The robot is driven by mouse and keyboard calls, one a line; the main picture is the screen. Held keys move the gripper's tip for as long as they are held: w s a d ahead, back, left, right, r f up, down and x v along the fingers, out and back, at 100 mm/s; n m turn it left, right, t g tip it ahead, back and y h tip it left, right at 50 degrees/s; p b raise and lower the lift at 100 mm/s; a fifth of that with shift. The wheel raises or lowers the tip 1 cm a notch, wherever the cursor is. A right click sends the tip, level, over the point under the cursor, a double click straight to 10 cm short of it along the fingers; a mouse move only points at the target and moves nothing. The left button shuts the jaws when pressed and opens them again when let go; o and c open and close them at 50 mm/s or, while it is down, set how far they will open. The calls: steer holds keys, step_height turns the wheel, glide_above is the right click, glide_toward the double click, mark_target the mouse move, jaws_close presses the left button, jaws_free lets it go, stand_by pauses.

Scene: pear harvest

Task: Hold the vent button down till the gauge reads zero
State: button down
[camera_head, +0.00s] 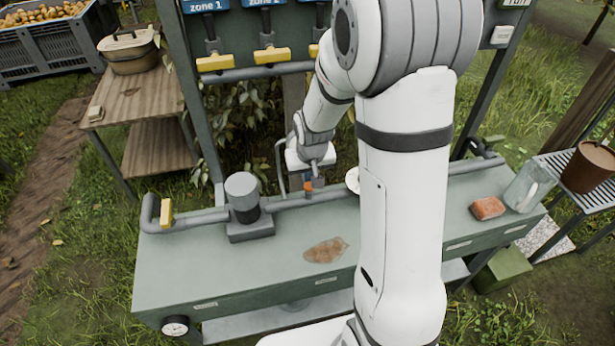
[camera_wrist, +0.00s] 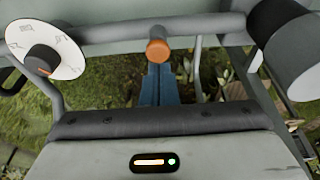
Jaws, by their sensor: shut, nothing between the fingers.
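A short stub with an orange collar, which looks like the vent button (camera_head: 308,187), sits on the grey pipe along the bench. It also shows at the upper middle of the wrist view (camera_wrist: 157,48). My gripper (camera_head: 312,172) points down just above it, its blue fingers closed together with nothing between them. In the wrist view the fingertips (camera_wrist: 156,70) end right at the orange part. I cannot tell whether they touch or press it. A round white gauge (camera_head: 175,326) is on the bench's front left. Its needle is too small to read.
A dial with a dark knob (camera_wrist: 45,58) and a thick grey cylinder (camera_head: 243,190) flank the stub. Yellow valve handles (camera_head: 271,55) hang behind.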

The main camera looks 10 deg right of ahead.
mark_target(309, 188)
steer(key=shift+f, duration=0.85)
step_height(309, 188, down, 2)
steer(key=shift+s+b, duration=0.1)
steer(key=shift+b, duration=1)
steer(key=shift+s+f, duration=0.3)
stand_by(1.6)
stand_by(1.5)
steer(key=r+p, duration=0.1)
steer(key=r, duration=0.2)
steer(key=r+p, duration=0.1)
steer(key=r, duration=0.1)
steer(key=shift+w+r+p, duration=0.25)
steer(key=shift+p, duration=0.05)
steer(key=v, duration=0.9)
steer(key=shift+b, duration=0.4)
steer(key=shift+r, duration=0.15)
